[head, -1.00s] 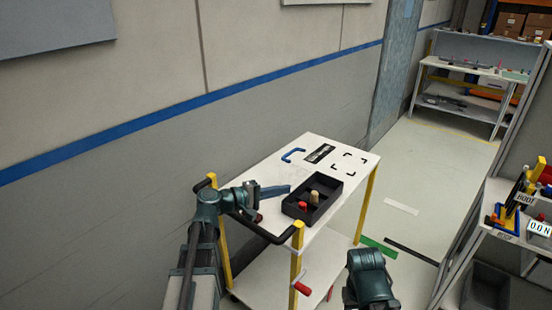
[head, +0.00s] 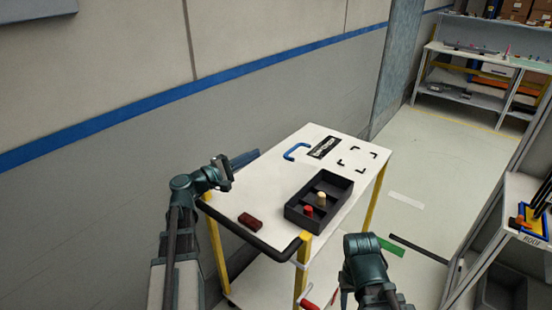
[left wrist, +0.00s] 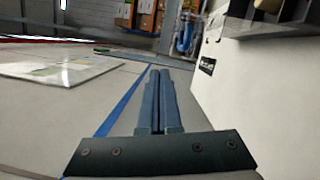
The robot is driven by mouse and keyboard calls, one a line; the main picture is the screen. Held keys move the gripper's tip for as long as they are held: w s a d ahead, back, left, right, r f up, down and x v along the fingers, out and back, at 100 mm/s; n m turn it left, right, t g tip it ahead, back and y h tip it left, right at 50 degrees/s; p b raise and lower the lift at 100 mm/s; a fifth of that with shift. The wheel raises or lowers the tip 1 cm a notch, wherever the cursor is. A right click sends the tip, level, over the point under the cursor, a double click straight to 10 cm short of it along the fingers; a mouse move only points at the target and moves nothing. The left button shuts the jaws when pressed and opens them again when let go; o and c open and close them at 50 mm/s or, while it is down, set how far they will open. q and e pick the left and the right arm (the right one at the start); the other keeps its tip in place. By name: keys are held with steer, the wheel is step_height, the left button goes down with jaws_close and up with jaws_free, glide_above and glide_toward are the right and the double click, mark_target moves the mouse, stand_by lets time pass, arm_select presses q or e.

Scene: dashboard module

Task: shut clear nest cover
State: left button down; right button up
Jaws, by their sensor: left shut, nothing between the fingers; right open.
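A black open-topped tray (head: 338,216) with compartments sits on the white cart top; a red peg (head: 308,210) and a tan peg (head: 321,198) stand in it. I cannot make out a clear cover. My left gripper (head: 246,158) is beyond the cart's left edge, apart from the tray, its fingers together with nothing between them. The left wrist view shows the closed fingers (left wrist: 156,98) beside the white cart top. My right arm shows at the bottom of the head view, right of the cart's front corner; its fingers are not visible.
The cart top (head: 260,192) also holds a dark red block (head: 250,221), a blue handle (head: 297,151), a black label plate (head: 323,147) and black corner marks (head: 357,158). A dark push bar (head: 245,237) runs along the front edge. A shelf (head: 525,200) stands at right.

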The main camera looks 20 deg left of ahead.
mark_target(297, 164)
arm_select(q)
step_height(297, 164, down, 5)
steer(key=b, duration=0.4)
steer(key=x, duration=1)
steer(key=shift+w+p, duration=0.25)
steer(key=shift+p, duration=0.1)
arm_select(e)
steer(key=f, duration=0.4)
steer(key=shift+w+a+f, duration=0.15)
steer(key=shift+w+f, duration=0.05)
steer(key=shift+w, duration=0.05)
steer(key=shift+r, duration=0.1)
